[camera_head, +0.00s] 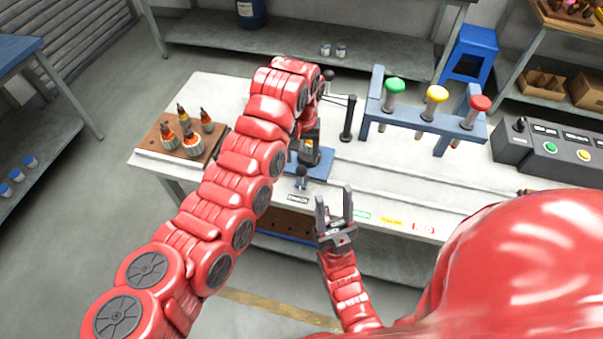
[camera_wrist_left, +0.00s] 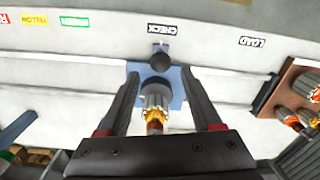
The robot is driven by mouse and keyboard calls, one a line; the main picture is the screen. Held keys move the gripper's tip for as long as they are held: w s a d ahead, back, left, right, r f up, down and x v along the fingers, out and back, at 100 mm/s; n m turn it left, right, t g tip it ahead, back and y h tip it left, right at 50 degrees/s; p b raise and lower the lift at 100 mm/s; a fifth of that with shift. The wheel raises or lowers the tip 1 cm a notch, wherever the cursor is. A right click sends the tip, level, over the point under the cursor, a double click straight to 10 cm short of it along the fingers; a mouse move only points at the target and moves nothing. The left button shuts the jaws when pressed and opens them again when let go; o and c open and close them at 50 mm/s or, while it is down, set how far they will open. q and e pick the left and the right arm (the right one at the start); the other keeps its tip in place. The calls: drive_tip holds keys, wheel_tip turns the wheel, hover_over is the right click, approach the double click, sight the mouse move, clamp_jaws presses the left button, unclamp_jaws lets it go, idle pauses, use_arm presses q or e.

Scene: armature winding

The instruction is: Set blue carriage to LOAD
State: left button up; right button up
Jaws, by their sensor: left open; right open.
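The blue carriage (camera_head: 321,163) stands on the bench rail, in line with the CHECK label (camera_head: 297,198). It carries an upright black knob (camera_head: 301,176) and an armature with a grey core and orange top (camera_wrist_left: 155,104). The LOAD label (camera_wrist_left: 252,41) is right of CHECK in the left wrist view; my left arm hides it in the head view. My left gripper (camera_wrist_left: 160,76) is open above the carriage, with its fingers on either side of the armature and knob; contact cannot be told. My right gripper (camera_head: 334,194) is open and empty in front of the bench edge.
A brown board (camera_head: 160,149) with several armatures sits at the bench's left end. A blue rack (camera_head: 426,132) with green, yellow and red handles stands at the back right. A black post (camera_head: 349,119) stands behind the carriage. A control box (camera_head: 548,148) is at the right.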

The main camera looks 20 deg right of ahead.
sight(301, 167)
use_arm(q)
wheel_tip(301, 167, down, 8)
drive_tip(key=shift+f+p, duration=0.1)
drive_tip(key=shift+p, duration=0.9)
drive_tip(key=shift+f, duration=0.55)
clamp_jaws()
drive_tip(key=shift+w, duration=0.1)
